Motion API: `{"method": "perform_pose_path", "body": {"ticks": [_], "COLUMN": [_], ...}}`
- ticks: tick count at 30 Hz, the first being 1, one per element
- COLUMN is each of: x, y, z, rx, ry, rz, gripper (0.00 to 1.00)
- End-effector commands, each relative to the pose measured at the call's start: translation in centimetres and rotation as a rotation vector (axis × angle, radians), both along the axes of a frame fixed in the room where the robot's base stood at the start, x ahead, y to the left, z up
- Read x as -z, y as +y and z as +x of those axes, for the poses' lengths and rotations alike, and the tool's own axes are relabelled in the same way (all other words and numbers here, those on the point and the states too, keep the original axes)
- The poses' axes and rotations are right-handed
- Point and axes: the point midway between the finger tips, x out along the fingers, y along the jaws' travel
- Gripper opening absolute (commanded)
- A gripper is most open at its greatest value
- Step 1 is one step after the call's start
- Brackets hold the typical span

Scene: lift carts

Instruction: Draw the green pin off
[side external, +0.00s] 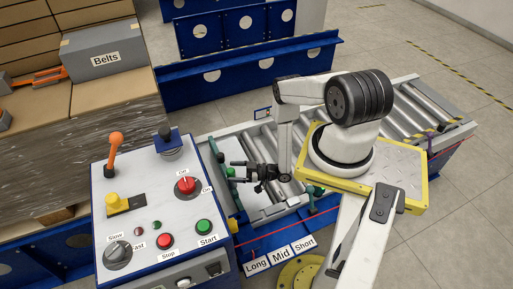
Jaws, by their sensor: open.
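My gripper (236,171) points left over the near left end of the roller conveyor, with its dark fingers apart and nothing seen between them. A slim green part (214,148) stands just left of and beyond the fingers, beside the control panel's right edge. Another green part (315,194) shows at the right of the conveyor end, below my gripper. Both are small here, and I cannot tell which is the green pin. I cannot tell whether the fingers touch the nearer green part.
The control panel (150,215) with levers, knobs and buttons stands close at the left. The roller conveyor (408,118) runs to the upper right. Long, Mid and Short labels (281,254) lie on a blue beam in front. A grey Belts box (103,52) sits on cartons.

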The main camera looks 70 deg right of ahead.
Motion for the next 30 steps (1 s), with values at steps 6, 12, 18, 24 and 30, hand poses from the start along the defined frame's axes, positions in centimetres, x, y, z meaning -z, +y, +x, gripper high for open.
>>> {"method": "perform_pose_path", "body": {"ticks": [6,12,18,24,30], "x": [0.0,0.0,0.0,0.0,0.0], "y": [0.7,1.1,1.2,1.2,1.2], "z": [2.0,3.2,3.4,3.4,3.4], "rx": [-0.004,-0.001,0.001,0.001,0.001], "ry": [-0.001,0.0,0.001,0.001,0.001], "rz": [-0.002,-0.002,-0.001,-0.001,-0.001], "gripper": [0.9,0.9,0.9,0.9,0.9]}}
